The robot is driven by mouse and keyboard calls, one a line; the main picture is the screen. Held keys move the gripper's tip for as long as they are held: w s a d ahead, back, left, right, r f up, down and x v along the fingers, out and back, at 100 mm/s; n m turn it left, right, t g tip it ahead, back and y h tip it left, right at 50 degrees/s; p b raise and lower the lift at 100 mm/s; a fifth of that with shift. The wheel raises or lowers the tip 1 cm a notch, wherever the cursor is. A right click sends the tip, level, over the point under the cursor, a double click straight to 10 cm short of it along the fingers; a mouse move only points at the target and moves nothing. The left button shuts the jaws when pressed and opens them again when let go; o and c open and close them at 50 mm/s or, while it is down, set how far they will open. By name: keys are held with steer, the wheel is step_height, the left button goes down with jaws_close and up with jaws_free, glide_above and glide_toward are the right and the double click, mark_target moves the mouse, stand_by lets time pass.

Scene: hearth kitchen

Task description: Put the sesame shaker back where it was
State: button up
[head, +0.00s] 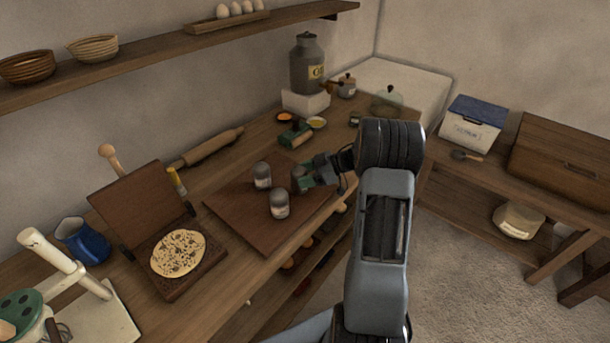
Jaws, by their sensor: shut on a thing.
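My gripper (305,178) is shut on a shaker (297,173) at the right part of the dark wooden board (237,214). The shaker is largely hidden by the fingers, and its label cannot be read. I cannot tell whether it touches the board. Two similar grey-lidded shakers stand upright on the board to the left of my gripper: one farther back (262,176) and one nearer the front (279,204). Their labels are too small to read, so I cannot tell which is sesame.
A green block-like thing (295,135) and small bowls of orange (286,117) and yellow (316,123) stuff lie behind the board. A rolling pin (212,147) lies at the back. An open wooden press with flatbread (178,253) stands left. A metal can (307,65) stands behind.

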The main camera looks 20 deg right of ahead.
steer(key=shift+f, duration=0.3)
steer(key=o, duration=1)
